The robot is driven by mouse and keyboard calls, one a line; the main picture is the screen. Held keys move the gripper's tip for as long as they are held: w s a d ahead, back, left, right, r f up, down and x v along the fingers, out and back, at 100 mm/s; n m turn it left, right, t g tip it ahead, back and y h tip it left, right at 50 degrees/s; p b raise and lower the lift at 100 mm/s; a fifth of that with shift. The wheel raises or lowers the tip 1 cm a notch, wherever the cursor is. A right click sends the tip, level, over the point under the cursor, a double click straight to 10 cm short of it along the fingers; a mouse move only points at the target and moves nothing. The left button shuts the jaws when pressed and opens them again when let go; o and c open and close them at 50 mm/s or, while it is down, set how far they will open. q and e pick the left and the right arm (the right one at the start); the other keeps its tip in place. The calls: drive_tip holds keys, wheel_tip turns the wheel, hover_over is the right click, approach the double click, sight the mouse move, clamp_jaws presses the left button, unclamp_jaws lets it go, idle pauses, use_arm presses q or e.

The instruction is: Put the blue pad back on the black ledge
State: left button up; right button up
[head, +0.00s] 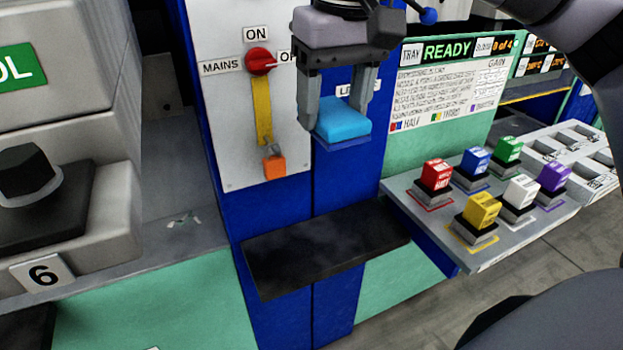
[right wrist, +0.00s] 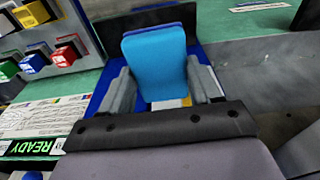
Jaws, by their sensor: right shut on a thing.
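The blue pad (head: 342,119) is light blue on top with a darker blue underside. My right gripper (head: 339,112) is shut on it, one finger at each side, and holds it in the air in front of the blue column. The black ledge (head: 325,248) is a flat shelf on the column, below the pad and apart from it; its visible top is bare. In the right wrist view the pad (right wrist: 155,62) sits between the grey fingers, and a small part of the ledge shows beyond its far edge. My left gripper is not in view.
Right of the ledge, a grey tray (head: 490,255) carries several coloured blocks on dark bases.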

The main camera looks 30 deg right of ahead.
drive_tip(key=s+d+f+b, duration=0.1)
drive_tip(key=s+f+b, duration=0.4)
drive_tip(key=f, duration=0.8)
drive_tip(key=s+f+b, duration=0.5)
drive_tip(key=f, duration=0.8)
drive_tip(key=w+f, duration=0.1)
drive_tip(key=w, duration=0.5)
drive_tip(key=w+f+p, duration=0.1)
drive_tip(key=w, duration=0.6)
drive_tip(key=w+d, duration=0.1)
drive_tip(key=w, duration=0.5)
drive_tip(key=shift+w+d+f, duration=0.1)
drive_tip(key=shift+w+f, duration=0.1)
drive_tip(key=shift+f, duration=0.2)
wheel_tip(320, 180, down, 4)
drive_tip(key=shift+r, duration=0.25)
drive_tip(key=shift+w+f, duration=0.2)
drive_tip(key=shift+f, duration=0.2)
